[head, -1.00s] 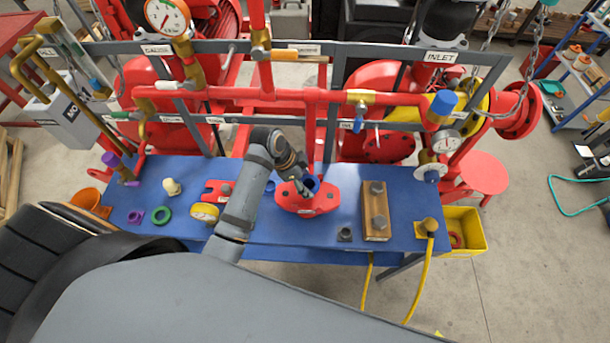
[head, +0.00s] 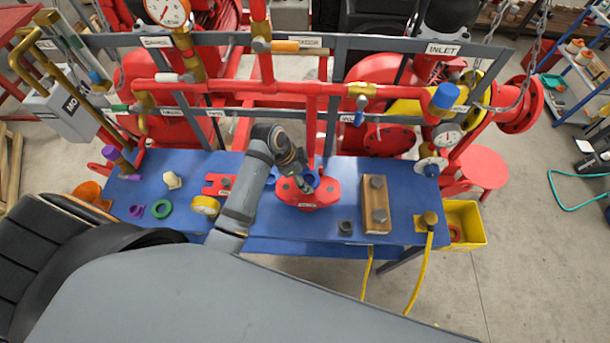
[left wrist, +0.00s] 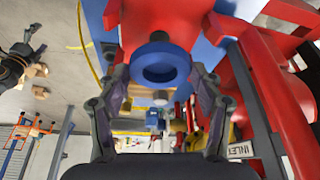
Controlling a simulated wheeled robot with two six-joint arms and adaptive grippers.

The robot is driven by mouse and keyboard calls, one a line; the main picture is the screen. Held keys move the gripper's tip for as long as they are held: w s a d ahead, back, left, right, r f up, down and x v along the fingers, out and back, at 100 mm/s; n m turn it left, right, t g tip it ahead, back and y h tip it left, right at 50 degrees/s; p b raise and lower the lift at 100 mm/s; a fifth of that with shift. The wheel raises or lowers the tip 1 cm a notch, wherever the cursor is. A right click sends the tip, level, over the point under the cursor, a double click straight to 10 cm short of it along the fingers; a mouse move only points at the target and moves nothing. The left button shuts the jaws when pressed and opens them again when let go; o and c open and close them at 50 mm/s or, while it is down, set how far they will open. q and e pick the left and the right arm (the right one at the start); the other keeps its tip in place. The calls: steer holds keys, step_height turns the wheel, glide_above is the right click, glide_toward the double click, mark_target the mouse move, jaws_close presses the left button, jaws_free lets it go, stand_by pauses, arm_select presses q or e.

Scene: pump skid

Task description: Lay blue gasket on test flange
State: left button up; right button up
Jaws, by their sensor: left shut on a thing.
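The blue gasket (left wrist: 160,63) is a ring held between the fingers of my left gripper (left wrist: 160,78) in the left wrist view. In the head view my left gripper (head: 304,180) is over the red test flange (head: 322,195), and only part of the gasket shows there, a small blue patch beside the fingers. The red flange (left wrist: 165,15) fills the top of the left wrist view, behind the ring, with a dark round part showing just above it. I cannot tell whether the ring touches the flange. My right gripper is not in view.
On the blue bench (head: 275,225) lie a green ring (head: 160,208), a purple part (head: 136,212) and a yellow-rimmed gauge (head: 206,205). A wooden block with bolts (head: 376,205) stands right of the flange. Red pipework (head: 290,90) crosses behind. A yellow bin (head: 465,222) is off the right end.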

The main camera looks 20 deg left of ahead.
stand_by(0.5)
arm_select(q)
steer(key=shift+f, duration=0.4)
steer(key=shift+f+b, duration=1)
steer(key=shift+f, duration=0.8)
steer(key=o, duration=1.2)
